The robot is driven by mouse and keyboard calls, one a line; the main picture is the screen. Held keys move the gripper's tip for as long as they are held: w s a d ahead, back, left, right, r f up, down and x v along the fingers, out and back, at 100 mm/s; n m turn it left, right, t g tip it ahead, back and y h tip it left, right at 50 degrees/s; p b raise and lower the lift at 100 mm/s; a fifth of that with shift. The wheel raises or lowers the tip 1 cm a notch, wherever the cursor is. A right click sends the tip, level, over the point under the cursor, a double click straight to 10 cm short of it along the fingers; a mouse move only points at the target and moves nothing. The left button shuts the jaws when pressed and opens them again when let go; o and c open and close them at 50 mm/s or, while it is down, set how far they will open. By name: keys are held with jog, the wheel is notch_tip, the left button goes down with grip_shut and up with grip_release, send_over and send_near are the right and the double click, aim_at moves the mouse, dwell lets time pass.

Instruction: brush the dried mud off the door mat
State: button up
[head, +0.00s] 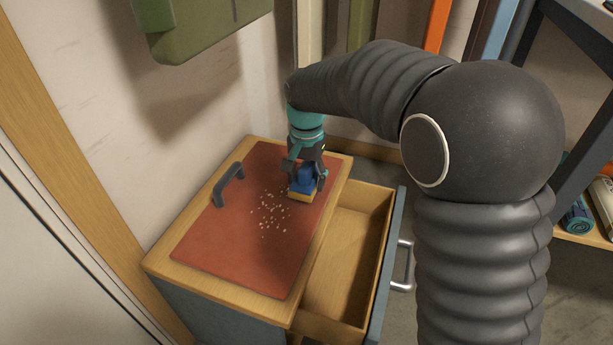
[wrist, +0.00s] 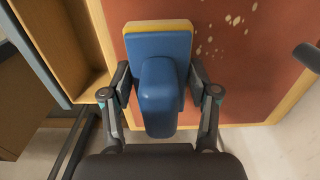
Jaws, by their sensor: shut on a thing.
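The door mat (head: 250,248) is a flat reddish-brown sheet on top of a wooden cabinet; it also shows in the wrist view (wrist: 235,85). Pale specks of dried mud (head: 271,213) lie scattered near its middle, and some show in the wrist view (wrist: 222,30). My gripper (head: 304,183) is shut on a blue brush (wrist: 159,85) with a yellow lower edge. The brush is over the mat's right part, just right of and beyond the specks in the head view. I cannot tell whether its underside touches the mat.
A dark handle-shaped object (head: 228,184) stands at the mat's left edge. The cabinet's drawer (head: 350,260) is pulled open on the right and looks empty. A green box (head: 205,25) hangs on the wall above. Shelving (head: 580,228) with rolled items stands at the right.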

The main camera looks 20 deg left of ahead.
jog(key=shift+f+b, duration=0.35)
jog(key=shift+f, duration=0.4)
